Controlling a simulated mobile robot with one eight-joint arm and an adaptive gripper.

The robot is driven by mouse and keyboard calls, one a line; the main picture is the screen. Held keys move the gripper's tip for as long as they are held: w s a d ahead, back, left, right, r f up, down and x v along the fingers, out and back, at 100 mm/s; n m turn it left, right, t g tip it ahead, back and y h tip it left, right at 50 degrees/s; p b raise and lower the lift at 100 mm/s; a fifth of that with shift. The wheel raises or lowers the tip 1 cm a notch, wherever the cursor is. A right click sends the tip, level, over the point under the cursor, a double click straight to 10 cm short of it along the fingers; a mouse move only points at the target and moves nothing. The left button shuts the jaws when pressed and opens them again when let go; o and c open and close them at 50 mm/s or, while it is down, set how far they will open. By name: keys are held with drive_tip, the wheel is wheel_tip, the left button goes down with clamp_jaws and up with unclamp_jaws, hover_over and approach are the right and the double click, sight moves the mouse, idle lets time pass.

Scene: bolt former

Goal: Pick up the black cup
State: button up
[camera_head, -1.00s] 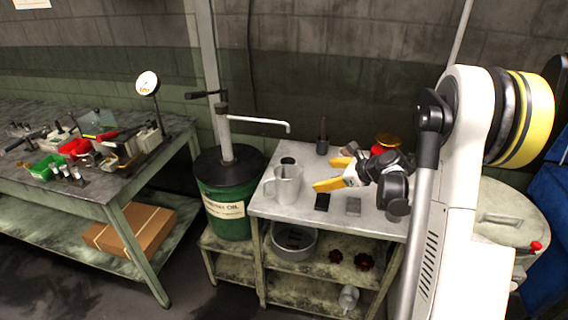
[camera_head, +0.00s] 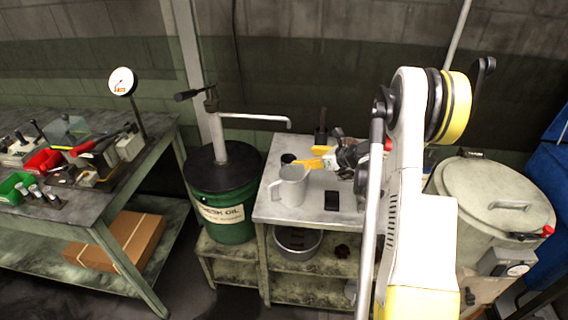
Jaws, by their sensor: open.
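A small black cup (camera_head: 287,158) stands on the grey metal table (camera_head: 275,211), behind the grey pitcher (camera_head: 288,187), which hides its lower part. My gripper (camera_head: 312,157) has yellow fingers and is open. It points left, with its fingertips just to the right of the black cup. I see nothing between the fingers, and I cannot tell their exact height above the table. My arm hides the right part of the tabletop.
A dark holder with an upright stick (camera_head: 321,127) stands at the table's back. A flat black block (camera_head: 332,201) lies in front of my gripper. A green oil drum (camera_head: 224,205) with a pump spout (camera_head: 255,118) stands left of the table.

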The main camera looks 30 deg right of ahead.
sight(283, 159)
drive_tip(key=b+x, duration=0.1)
drive_tip(key=x, duration=0.3)
drive_tip(key=shift+s+f, duration=0.1)
drive_tip(key=shift+s, duration=0.05)
drive_tip(key=b+x, duration=0.2)
drive_tip(key=x, duration=0.2)
drive_tip(key=shift+a+f, duration=0.15)
drive_tip(key=shift+a, duration=0.15)
drive_tip(key=shift+w+a+f, duration=0.1)
drive_tip(key=shift+w, duration=0.3)
drive_tip(key=c, duration=1.3)
